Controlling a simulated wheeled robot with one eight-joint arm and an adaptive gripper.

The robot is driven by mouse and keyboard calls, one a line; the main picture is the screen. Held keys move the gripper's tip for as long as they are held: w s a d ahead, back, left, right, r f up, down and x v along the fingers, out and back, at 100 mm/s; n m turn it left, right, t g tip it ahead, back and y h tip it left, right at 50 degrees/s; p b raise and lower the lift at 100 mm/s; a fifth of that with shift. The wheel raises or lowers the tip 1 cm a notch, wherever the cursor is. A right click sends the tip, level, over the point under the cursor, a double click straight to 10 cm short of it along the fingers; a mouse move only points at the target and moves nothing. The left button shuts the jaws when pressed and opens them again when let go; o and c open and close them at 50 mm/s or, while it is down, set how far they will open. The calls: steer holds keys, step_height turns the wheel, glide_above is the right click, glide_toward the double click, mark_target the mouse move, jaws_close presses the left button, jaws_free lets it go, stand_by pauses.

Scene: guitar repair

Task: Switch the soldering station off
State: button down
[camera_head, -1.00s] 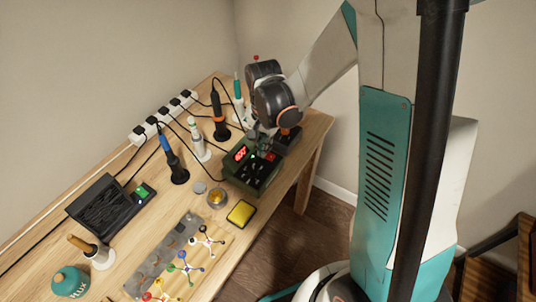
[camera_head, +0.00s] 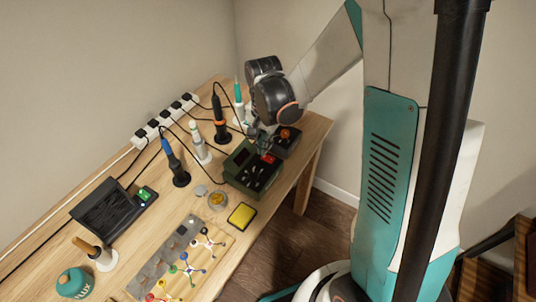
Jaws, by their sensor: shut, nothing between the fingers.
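The soldering station (camera_head: 236,179) is a dark green box near the right end of the workbench. Its display (camera_head: 241,156) is dark. A red switch (camera_head: 268,158) sits on its top panel, to the right of the display. My gripper (camera_head: 263,150) is shut and empty, with its fingertips at the switch. I cannot tell whether they touch it. The fingers are small and partly hidden by the wrist.
A dark box with an orange-red knob (camera_head: 285,133) stands just right of the station. Several soldering irons stand upright in holders behind it, with cables to a power strip (camera_head: 161,121). A yellow sponge (camera_head: 241,214) and a round tin (camera_head: 217,200) lie in front.

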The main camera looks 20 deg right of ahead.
mark_target(265, 156)
steer(key=shift+r+p, duration=1.2)
steer(key=shift+r, duration=0.7)
steer(key=shift+r, duration=0.1)
